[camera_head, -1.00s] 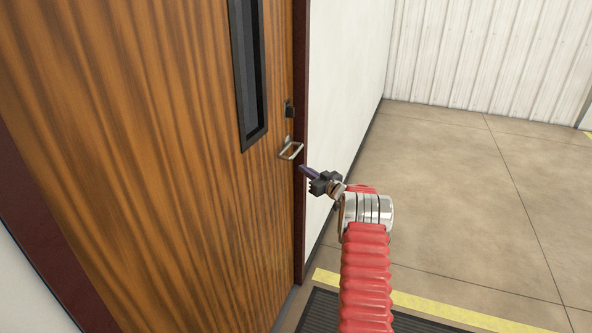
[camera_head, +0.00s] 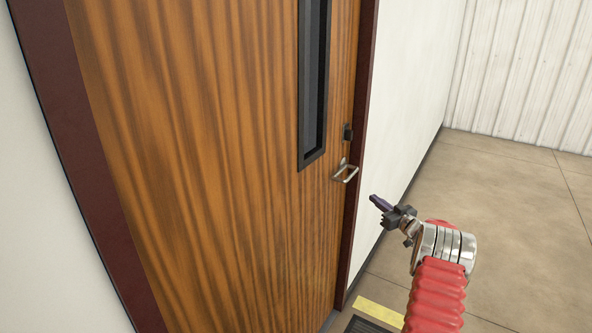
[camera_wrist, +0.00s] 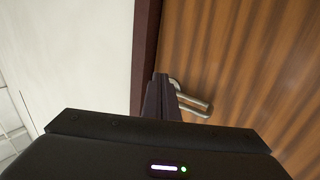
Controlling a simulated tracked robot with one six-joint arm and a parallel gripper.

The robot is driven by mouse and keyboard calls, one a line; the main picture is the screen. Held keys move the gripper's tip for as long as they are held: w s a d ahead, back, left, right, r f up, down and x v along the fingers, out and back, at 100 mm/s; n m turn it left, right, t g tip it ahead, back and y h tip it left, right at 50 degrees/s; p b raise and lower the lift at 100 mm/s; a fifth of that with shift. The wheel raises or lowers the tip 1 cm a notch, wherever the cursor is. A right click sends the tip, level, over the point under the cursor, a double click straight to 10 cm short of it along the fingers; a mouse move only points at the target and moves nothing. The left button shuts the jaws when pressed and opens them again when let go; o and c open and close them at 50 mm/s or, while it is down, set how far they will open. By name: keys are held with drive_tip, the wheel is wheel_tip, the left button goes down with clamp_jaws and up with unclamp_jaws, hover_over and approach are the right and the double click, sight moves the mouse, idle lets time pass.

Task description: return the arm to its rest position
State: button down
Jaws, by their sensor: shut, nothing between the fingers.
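My gripper (camera_head: 381,203) is at the end of my red, ribbed arm, in the right part of the head view. Its fingers are shut and hold nothing. It is in the air in front of the white wall, to the right of and a little below the door handle (camera_head: 346,172). In the head view there is a gap between the fingertips and the handle. In the wrist view the fingers (camera_wrist: 163,90) point ahead and partly cover the handle (camera_wrist: 196,106).
A wooden door (camera_head: 230,200) with a narrow dark window (camera_head: 312,85) and a dark red frame fills the left and middle. A black lock (camera_head: 347,132) sits above the handle. Open concrete floor (camera_head: 490,170) lies to the right. A yellow stripe (camera_head: 380,312) and dark mat are at the bottom.

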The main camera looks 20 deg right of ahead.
drive_tip(key=s+d+f+m+g+h, duration=0.2)
drive_tip(key=s+d+f+g+h, duration=0.1)
drive_tip(key=f, duration=0.2)
drive_tip(key=s+d+f+m+g+h, duration=0.1)
drive_tip(key=s+d+f+g+h, duration=0.1)
drive_tip(key=d+f+h, duration=0.3)
drive_tip(key=s+a+m+g+y, duration=0.1)
drive_tip(key=s+a+m+g, duration=0.1)
drive_tip(key=s+a+g, duration=0.3)
drive_tip(key=s+a+r+n+y, duration=0.1)
drive_tip(key=s+a+r, duration=0.8)
drive_tip(key=a, duration=1)
drive_tip(key=s+a+r+n+g+y, duration=0.1)
drive_tip(key=s+a+r, duration=0.7)
drive_tip(key=a, duration=1.1)
drive_tip(key=s+a+r+n+g+y, duration=0.1)
drive_tip(key=s+a+r+n+y, duration=0.2)
drive_tip(key=s+a+r, duration=0.6)
drive_tip(key=s+a, duration=0.3)
drive_tip(key=a, duration=0.2)
drive_tip(key=s+a+y, duration=0.1)
drive_tip(key=s+a, duration=0.2)
drive_tip(key=a, duration=0.3)
drive_tip(key=shift+r+y, duration=0.3)
drive_tip(key=shift+r, duration=0.05)
